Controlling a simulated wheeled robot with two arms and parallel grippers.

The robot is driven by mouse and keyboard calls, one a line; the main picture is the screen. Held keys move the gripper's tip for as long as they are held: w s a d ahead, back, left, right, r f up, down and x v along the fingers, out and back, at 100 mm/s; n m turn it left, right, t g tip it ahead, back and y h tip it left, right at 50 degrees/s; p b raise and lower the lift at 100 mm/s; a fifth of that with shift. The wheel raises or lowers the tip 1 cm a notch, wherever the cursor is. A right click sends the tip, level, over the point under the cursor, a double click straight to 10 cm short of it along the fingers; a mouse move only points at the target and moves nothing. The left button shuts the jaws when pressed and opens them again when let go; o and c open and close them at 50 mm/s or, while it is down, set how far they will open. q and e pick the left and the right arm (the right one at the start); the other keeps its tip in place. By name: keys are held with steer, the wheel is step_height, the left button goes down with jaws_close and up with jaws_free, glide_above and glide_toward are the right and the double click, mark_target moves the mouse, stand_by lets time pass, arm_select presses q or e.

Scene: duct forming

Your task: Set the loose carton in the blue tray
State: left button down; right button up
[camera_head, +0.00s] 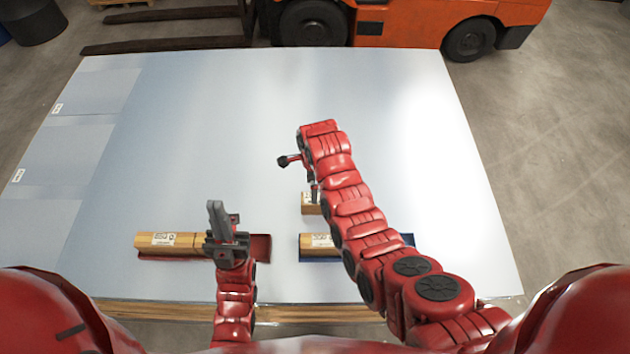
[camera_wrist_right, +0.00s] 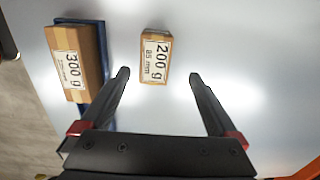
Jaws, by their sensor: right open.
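The loose carton (camera_wrist_right: 155,57) is a small tan box labelled 200 g, 85 mm. It lies on the pale tabletop just beside the blue tray; in the head view the carton (camera_head: 310,204) is partly hidden by my right arm. The blue tray (camera_wrist_right: 96,24) holds a carton labelled 300 g (camera_wrist_right: 76,62); the tray (camera_head: 408,239) also shows in the head view behind the arm. My right gripper (camera_wrist_right: 159,76) is open and empty, its fingertips spread to either side of the loose carton's near end. My left gripper (camera_head: 224,226) is over the red tray; its jaw state is unclear.
A red tray (camera_head: 262,248) at the left front holds tan cartons (camera_head: 165,242). The tabletop's (camera_head: 220,120) middle and back are clear. Flat panels (camera_head: 62,150) lie along its left side. An orange forklift (camera_head: 420,20) stands beyond the far edge.

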steer(key=shift+s+r, duration=0.15)
steer(key=shift+s, duration=0.1)
steer(key=shift+d+f, duration=0.15)
steer(key=shift+f, duration=0.05)
step_height(320, 180, down, 5)
steer(key=shift+b, duration=0.95)
step_height(320, 180, down, 4)
steer(key=b, duration=0.3)
steer(key=shift+r, duration=0.2)
steer(key=shift+c, duration=0.7)
jaws_close()
